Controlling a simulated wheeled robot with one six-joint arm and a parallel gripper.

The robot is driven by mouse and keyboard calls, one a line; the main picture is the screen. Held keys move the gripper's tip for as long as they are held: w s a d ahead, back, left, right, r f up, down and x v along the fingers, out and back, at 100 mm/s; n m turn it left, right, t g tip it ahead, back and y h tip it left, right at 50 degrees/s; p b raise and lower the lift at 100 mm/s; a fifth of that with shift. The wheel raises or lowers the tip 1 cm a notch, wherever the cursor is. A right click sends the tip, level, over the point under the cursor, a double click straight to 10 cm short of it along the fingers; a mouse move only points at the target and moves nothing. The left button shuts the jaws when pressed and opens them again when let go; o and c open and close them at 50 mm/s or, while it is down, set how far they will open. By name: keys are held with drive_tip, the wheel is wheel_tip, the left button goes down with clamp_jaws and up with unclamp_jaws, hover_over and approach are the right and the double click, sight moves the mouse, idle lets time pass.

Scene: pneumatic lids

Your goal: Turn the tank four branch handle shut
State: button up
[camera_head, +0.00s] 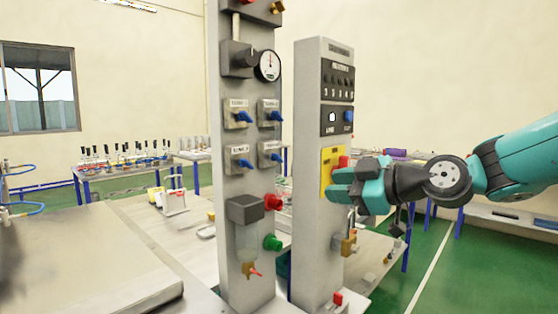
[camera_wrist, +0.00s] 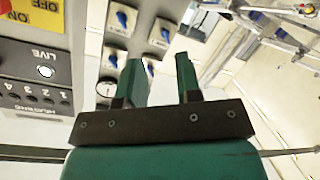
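Four small blue handles sit in two rows on labelled plates on the left grey column; the labels are too small to read, so I cannot tell which is tank four. They are upper left (camera_head: 243,117), upper right (camera_head: 272,115), lower left (camera_head: 245,163) and lower right (camera_head: 275,157). All appear slanted. In the upside-down wrist view, blue handles (camera_wrist: 122,18) (camera_wrist: 164,33) show beyond the fingers, others partly hidden. My gripper (camera_head: 340,186) is in front of the right column, apart from the handles. Its fingers (camera_wrist: 160,80) are spread with nothing between them.
The right grey column (camera_head: 308,130) carries a dark panel (camera_head: 338,87) and a yellow switch plate (camera_head: 326,168) close to my gripper. The left column also has a gauge (camera_head: 268,66), a filter bowl (camera_head: 246,241) and red and green knobs. A grey bench (camera_head: 70,250) stands left.

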drive_tip(key=n+t+y, duration=0.1)
drive_tip(key=n+t, duration=0.1)
approach(281, 159)
drive_tip(key=shift+p+x, duration=4.15)
drive_tip(key=shift+x, duration=0.8)
clamp_jaws()
